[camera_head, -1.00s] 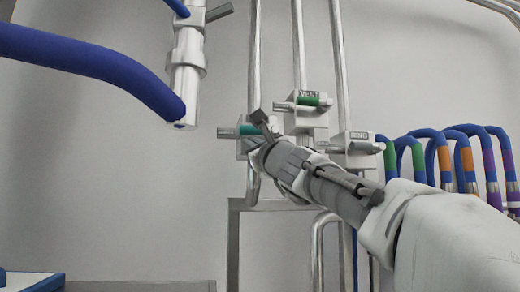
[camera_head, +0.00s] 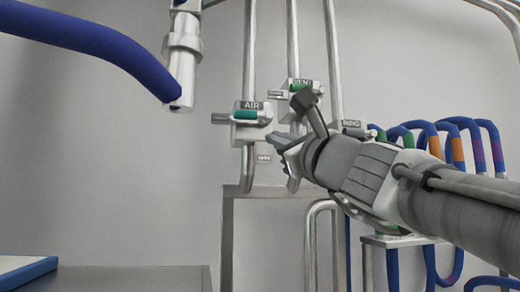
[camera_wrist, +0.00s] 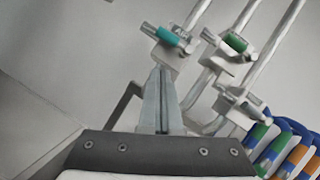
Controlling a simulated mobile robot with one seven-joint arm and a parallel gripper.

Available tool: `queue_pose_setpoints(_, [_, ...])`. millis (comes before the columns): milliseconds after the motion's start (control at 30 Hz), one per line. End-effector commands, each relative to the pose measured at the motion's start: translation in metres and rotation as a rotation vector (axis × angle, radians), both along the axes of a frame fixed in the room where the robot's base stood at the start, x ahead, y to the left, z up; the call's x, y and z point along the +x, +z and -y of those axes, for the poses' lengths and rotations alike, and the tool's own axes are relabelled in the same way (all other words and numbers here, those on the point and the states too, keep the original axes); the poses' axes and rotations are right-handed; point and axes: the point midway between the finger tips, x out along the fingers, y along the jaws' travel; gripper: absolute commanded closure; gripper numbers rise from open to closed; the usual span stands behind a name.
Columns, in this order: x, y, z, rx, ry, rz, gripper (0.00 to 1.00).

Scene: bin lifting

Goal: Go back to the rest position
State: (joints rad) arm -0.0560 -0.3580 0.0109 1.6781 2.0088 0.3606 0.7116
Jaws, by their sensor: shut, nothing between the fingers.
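My gripper (camera_head: 277,140) is in front of the pipes, right of and below the AIR valve in the head view. Its fingers are together with nothing between them. In the wrist view the closed fingers of my gripper (camera_wrist: 160,78) point up towards the valves. The AIR valve (camera_head: 250,115) has a teal-green part and a grey handle pointing left; it also shows in the wrist view (camera_wrist: 163,38). A gap shows between it and the fingers in the head view. The VENT valve (camera_head: 303,86) stands behind my wrist. A third labelled valve (camera_head: 350,127) is partly hidden by my arm.
A blue hose (camera_head: 95,45) with a metal end hangs at the upper left. Several blue hoses with coloured bands (camera_head: 455,150) stand at the right, behind my arm. A grey frame (camera_head: 228,235) stands below the valves. A blue-edged white panel (camera_head: 28,275) is at lower left.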

Motion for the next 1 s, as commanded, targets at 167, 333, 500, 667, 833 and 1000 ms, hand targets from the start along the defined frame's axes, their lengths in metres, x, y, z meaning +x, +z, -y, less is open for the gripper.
queue_pose_setpoints(167, [-0.009, -0.004, 0.004, 0.002, 0.001, -0.001, 1.00])
queue_pose_setpoints(333, [-0.010, -0.005, 0.004, 0.002, 0.001, -0.001, 1.00])
queue_pose_setpoints(500, [-0.011, -0.012, 0.002, -0.048, -0.005, 0.002, 1.00])
queue_pose_setpoints(667, [-0.016, -0.044, -0.009, -0.259, -0.024, 0.012, 1.00])
queue_pose_setpoints(833, [-0.026, -0.100, -0.021, -0.585, -0.029, 0.025, 1.00])
queue_pose_setpoints(1000, [-0.039, -0.163, -0.027, -0.912, -0.002, 0.034, 1.00])
